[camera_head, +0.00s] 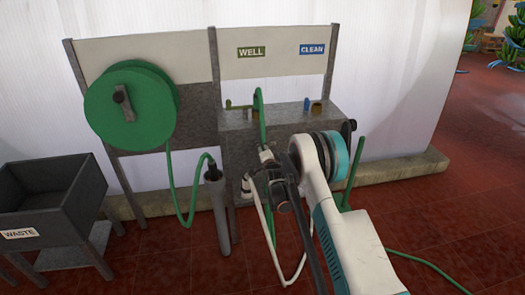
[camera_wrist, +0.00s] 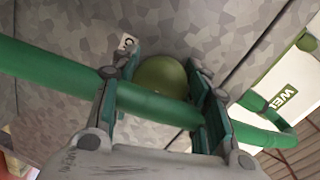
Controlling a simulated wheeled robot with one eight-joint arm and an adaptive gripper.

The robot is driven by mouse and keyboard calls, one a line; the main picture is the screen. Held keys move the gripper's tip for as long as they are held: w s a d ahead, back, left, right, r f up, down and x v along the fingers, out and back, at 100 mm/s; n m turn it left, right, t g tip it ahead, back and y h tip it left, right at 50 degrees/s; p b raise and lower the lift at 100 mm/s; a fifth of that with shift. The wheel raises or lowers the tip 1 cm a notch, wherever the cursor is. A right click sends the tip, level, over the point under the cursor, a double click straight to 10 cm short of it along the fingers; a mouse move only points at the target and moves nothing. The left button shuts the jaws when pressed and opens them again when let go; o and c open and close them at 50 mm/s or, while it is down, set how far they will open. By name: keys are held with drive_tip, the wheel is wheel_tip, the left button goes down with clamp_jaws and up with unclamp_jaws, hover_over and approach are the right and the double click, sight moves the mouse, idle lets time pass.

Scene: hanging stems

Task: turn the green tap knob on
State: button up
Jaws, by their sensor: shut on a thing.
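My gripper (camera_head: 266,156) is in front of the grey sink unit, below the WELL sign. In the wrist view its two fingers (camera_wrist: 166,108) are shut on a thick green hose (camera_wrist: 45,75) that runs across between them. The hose also shows as a green arch (camera_head: 262,115) rising above my gripper in the head view.
A blue tap (camera_head: 307,104) is at right under the CLEAN sign (camera_head: 312,49). A green hose reel (camera_head: 150,100) hangs at left, with a grey post (camera_head: 217,210) below it. A dark WASTE bin (camera_head: 60,200) stands far left. Red tiled floor (camera_head: 440,220) is open at right.

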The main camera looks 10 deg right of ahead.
drive_tip(key=o, duration=1.1)
drive_tip(key=shift+a, duration=0.1)
drive_tip(key=s, duration=0.4)
drive_tip(key=s+r, duration=0.1)
drive_tip(key=s, duration=0.7)
drive_tip(key=shift+r, duration=0.4)
drive_tip(key=shift+w, duration=0.1)
